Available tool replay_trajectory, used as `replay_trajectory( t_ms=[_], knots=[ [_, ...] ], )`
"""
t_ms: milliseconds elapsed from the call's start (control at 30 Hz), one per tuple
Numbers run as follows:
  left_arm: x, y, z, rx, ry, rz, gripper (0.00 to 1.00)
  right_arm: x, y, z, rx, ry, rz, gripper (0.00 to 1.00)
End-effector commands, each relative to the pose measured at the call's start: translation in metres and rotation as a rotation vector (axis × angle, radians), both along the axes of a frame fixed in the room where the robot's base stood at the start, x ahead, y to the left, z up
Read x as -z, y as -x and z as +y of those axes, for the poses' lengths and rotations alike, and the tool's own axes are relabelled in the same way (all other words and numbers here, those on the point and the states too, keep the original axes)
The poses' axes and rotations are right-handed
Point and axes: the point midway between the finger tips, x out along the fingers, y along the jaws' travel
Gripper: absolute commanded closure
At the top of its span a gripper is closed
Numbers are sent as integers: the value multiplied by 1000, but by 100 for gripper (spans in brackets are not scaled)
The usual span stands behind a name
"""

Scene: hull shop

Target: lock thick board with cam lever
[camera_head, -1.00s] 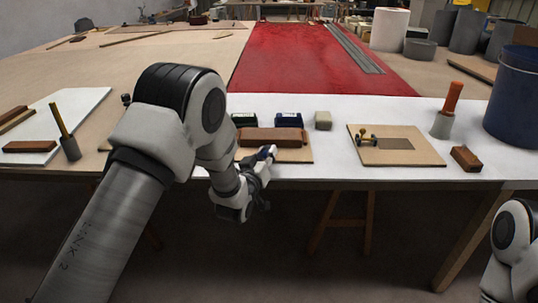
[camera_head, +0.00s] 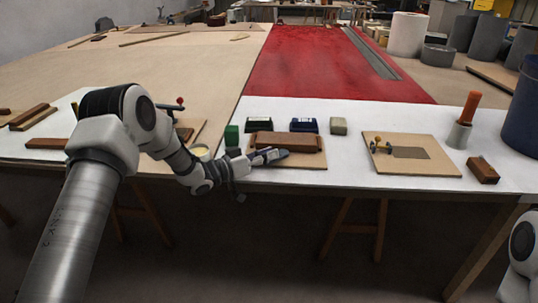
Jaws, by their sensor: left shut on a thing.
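A long brown board (camera_head: 287,139) lies on a thin plywood base (camera_head: 312,162) at the middle of the table's front edge. My left gripper (camera_head: 276,156) is at the front side of this board, shut, with its tips against the board's lower front; the exact grip is too small to see. A lever with a red ball knob (camera_head: 180,101) stands on a plywood piece behind my left arm. My right gripper is out of view.
A green block (camera_head: 232,135), two dark boxes (camera_head: 258,125) (camera_head: 303,125) and a beige block (camera_head: 338,126) stand behind the brown board. A brown block (camera_head: 482,170), a cup with an orange handle (camera_head: 459,134) and a blue bin (camera_head: 524,110) are at right.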

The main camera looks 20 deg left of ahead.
Motion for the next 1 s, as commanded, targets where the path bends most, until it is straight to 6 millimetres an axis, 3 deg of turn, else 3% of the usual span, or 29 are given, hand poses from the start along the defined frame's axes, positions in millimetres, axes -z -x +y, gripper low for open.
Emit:
replay_trajectory(
  t_ms=[400, 433, 500, 833, 1000],
  knots=[
    [0, -1, 0, 10, 0, 0, 100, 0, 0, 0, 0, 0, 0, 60],
    [0, -1, 0, 10, 0, 0, 73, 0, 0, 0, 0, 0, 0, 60],
    [0, -1, 0, 10, 0, 0, 50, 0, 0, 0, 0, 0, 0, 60],
    [0, 1, 2, 10, 1, -1, 50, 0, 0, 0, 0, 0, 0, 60],
    [0, 18, 18, 6, 4, 1, 50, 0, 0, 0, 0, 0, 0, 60]
  ],
)
